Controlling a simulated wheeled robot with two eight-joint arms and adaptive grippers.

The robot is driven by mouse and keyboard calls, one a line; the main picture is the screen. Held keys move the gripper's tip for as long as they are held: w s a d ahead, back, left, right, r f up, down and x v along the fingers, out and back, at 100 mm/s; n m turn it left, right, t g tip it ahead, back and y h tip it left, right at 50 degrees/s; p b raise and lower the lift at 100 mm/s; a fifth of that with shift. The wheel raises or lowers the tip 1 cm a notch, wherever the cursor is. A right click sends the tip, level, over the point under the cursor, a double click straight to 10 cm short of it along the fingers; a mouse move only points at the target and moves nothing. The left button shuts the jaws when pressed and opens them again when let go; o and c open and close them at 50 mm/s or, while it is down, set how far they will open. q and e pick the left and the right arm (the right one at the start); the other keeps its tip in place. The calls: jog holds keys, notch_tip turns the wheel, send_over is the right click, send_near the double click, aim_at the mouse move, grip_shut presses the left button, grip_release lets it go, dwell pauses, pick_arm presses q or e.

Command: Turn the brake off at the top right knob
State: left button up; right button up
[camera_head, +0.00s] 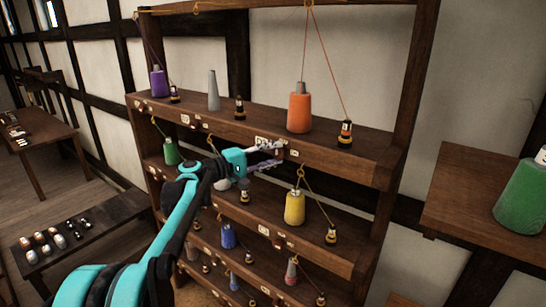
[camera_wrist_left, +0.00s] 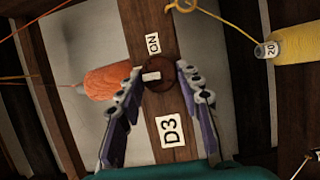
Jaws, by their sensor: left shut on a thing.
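The knob (camera_wrist_left: 163,77) is a round dark brown disc with a white mark left of its middle in the left wrist view. It sits on a wooden shelf edge between a D3 label (camera_wrist_left: 170,130) and an ON label (camera_wrist_left: 153,43). My left gripper (camera_wrist_left: 160,72) is shut on this knob, one finger on each side. In the head view my left gripper (camera_head: 278,153) is at the front edge of the upper shelf (camera_head: 330,152), below the orange cone (camera_head: 299,112). The knob is mostly hidden there by the fingers. My right gripper is not in view.
The rack holds several thread cones, including a purple one (camera_head: 158,82) and a yellow one (camera_head: 294,208), with threads running up from some. Dark bobbins (camera_head: 345,134) stand beside them. A side shelf (camera_head: 480,198) with a green cone (camera_head: 522,198) is at the right.

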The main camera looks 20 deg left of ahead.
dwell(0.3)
pick_arm(q)
jog(key=o, duration=1.2)
jog(key=shift+c, duration=0.2)
jog(key=v, duration=1.2)
jog(key=shift+a+f, duration=0.1)
